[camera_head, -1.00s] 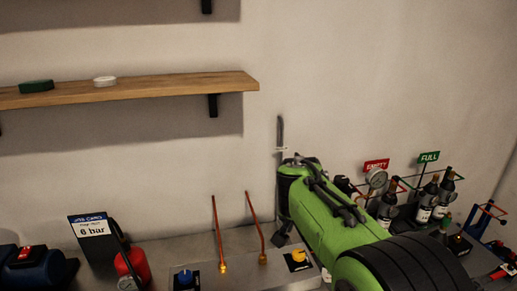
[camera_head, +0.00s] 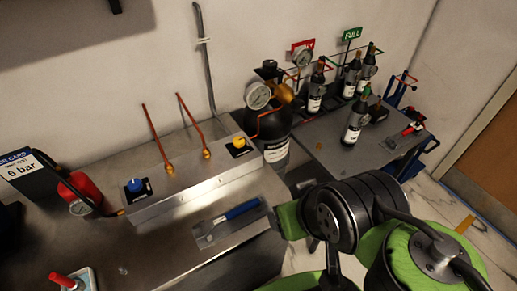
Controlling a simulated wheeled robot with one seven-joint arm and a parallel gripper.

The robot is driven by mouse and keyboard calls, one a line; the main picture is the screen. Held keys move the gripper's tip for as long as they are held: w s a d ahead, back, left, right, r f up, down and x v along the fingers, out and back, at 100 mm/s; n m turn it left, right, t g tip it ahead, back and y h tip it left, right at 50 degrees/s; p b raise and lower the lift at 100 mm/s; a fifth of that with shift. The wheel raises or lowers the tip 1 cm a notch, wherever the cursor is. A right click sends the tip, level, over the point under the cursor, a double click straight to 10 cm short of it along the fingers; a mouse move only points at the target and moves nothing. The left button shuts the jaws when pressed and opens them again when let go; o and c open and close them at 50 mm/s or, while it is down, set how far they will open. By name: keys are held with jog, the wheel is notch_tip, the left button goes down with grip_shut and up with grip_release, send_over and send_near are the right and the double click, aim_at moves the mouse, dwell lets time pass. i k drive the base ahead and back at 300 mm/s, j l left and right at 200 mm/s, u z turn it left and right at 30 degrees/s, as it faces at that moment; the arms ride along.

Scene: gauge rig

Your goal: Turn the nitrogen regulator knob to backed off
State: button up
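A large dark gas cylinder (camera_head: 270,128) with a label stands at the bench's right end. It carries a round gauge (camera_head: 258,95) and a brass-coloured regulator body (camera_head: 284,92). I cannot read the label or tell which way any regulator knob is turned. On the metal box on the bench are a blue knob (camera_head: 134,185) and a yellow knob (camera_head: 239,142), with two copper tubes between them. My green and black arm fills the lower right, in front of the cylinder's right side. My gripper is not visible.
A blue-handled tool (camera_head: 233,213) lies on the steel bench. A side table (camera_head: 330,160) holds several small bottles, with a green FULL sign (camera_head: 352,34) and a red sign (camera_head: 302,46).

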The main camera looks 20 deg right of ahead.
aim_at(297, 106)
jog(key=k+l+u, duration=0.1)
jog(key=l+u, duration=0.2)
jog(key=u, duration=0.15)
jog(key=k+l+u, duration=0.15)
jog(key=u, duration=0.35)
jog(key=l, duration=0.1)
